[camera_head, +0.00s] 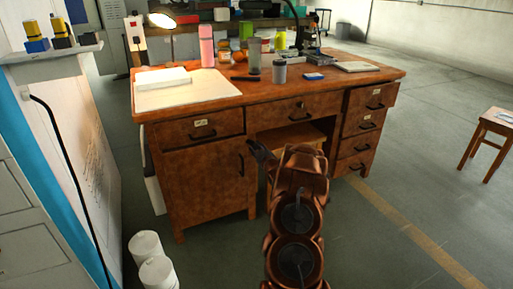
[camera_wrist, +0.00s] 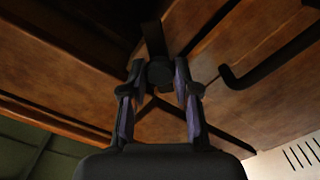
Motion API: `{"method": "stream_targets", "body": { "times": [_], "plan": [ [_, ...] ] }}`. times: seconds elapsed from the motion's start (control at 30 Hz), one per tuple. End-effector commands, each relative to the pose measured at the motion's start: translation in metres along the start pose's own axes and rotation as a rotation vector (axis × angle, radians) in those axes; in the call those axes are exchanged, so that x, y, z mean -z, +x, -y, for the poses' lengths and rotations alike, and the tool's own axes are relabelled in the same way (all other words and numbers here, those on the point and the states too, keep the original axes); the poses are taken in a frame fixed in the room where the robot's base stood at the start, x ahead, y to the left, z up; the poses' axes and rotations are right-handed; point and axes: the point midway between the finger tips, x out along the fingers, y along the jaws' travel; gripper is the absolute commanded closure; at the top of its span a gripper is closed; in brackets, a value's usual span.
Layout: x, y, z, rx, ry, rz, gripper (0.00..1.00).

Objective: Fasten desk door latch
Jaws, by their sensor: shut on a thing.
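The wooden desk (camera_head: 225,98) stands ahead of me, with its cupboard door (camera_head: 205,182) at the lower left looking closed. A black bar handle (camera_head: 241,164) is on the door; a dark bar handle (camera_wrist: 268,70) also shows at the right in the wrist view. My gripper (camera_head: 259,151) is at the door's right edge, beside the knee space. In the wrist view my gripper (camera_wrist: 160,68) is shut on a dark latch piece (camera_wrist: 154,38) with a round part between the fingertips. The latch's exact position is hard to tell in the dark.
Drawers (camera_head: 369,122) fill the desk's right side. A wooden stool (camera_head: 290,137) is in the knee space, behind my arm. White buckets (camera_head: 157,272) stand on the floor at lower left.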

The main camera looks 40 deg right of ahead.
Motion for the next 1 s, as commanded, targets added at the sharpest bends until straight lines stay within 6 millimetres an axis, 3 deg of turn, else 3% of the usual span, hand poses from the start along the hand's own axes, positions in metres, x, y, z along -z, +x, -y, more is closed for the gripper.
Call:
{"method": "stream_targets", "body": {
  "times": [0.6, 1.0],
  "plan": [
    [0.0006, 0.0006, 0.0014, -0.001, -0.545, -0.003, 1.0],
    [0.0012, 0.0009, 0.0028, 0.001, -0.72, -0.005, 1.0]
  ]
}}
